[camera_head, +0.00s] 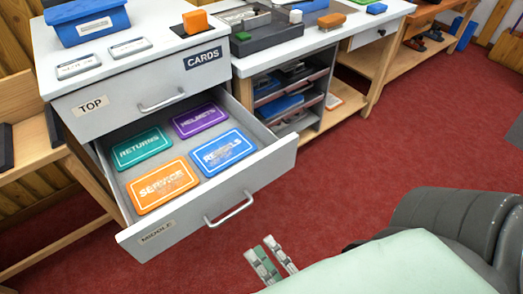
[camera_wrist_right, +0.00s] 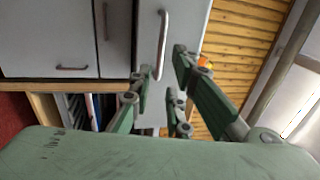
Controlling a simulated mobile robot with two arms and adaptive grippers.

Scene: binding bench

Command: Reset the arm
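My right gripper (camera_head: 262,250) is in front of the open middle drawer (camera_head: 133,239), below its handle (camera_head: 229,209) in the head view. In the right wrist view the same gripper (camera_wrist_right: 164,64) has its fingers spread with nothing between them. A handle (camera_wrist_right: 163,45) shows beyond the fingertips; I cannot tell how far off it is. My left gripper is out of view.
The drawer holds a teal RETURNS card (camera_head: 142,149), a purple HELMETS card (camera_head: 199,120), an orange SERVICE card (camera_head: 162,186) and a blue RENTALS-like card (camera_head: 223,150). The top drawer (camera_head: 120,108) is shut. A blue bin (camera_head: 88,24) stands above.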

